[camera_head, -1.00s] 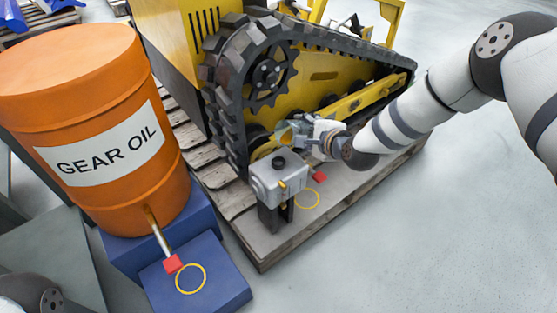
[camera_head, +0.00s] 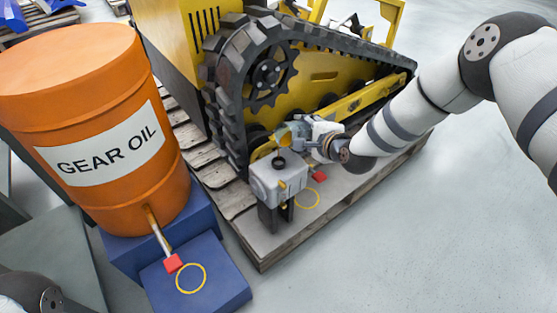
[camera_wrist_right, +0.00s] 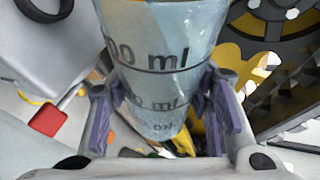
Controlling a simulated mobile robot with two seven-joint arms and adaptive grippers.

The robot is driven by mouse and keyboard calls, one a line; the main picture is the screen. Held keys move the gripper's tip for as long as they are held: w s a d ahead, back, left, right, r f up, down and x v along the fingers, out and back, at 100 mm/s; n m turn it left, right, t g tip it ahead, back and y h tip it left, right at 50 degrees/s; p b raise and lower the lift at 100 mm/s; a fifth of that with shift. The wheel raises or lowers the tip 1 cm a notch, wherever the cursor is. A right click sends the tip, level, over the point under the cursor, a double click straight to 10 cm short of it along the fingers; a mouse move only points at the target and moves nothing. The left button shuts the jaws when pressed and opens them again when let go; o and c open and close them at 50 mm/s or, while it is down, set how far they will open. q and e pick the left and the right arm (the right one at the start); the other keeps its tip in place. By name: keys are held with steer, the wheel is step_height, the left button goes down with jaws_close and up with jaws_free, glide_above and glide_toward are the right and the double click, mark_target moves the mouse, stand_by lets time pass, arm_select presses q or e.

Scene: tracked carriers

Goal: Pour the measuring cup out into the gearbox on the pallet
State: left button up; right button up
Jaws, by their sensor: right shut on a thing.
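My right gripper (camera_head: 308,132) is shut on the clear measuring cup (camera_head: 286,136), just behind and above the gearbox. In the right wrist view, the fingers (camera_wrist_right: 165,108) press on both sides of the bluish cup (camera_wrist_right: 160,65), which has dark "ml" marks. How much it holds I cannot tell. The grey gearbox (camera_head: 278,184) stands on dark legs on the pallet (camera_head: 262,248), with a round black filler opening (camera_head: 279,162) on top. The gearbox also shows at the upper left of the wrist view (camera_wrist_right: 75,45). The left gripper is out of view.
A yellow tracked carrier (camera_head: 330,85) stands close behind the gearbox. An orange gear oil drum (camera_head: 95,130) with a tap stands at left on blue steps (camera_head: 215,285). The floor at right is clear.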

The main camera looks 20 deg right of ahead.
steer(key=shift+a+f+n+t+h, duration=0.1)
steer(key=shift+f+n+t+h, duration=0.15)
steer(key=shift+n+t+h, duration=0.35)
stand_by(5.4)
steer(key=shift+s+a+r+n+p, duration=0.1)
steer(key=shift+r+n+p, duration=0.3)
steer(key=shift+p, duration=0.15)
stand_by(1.5)
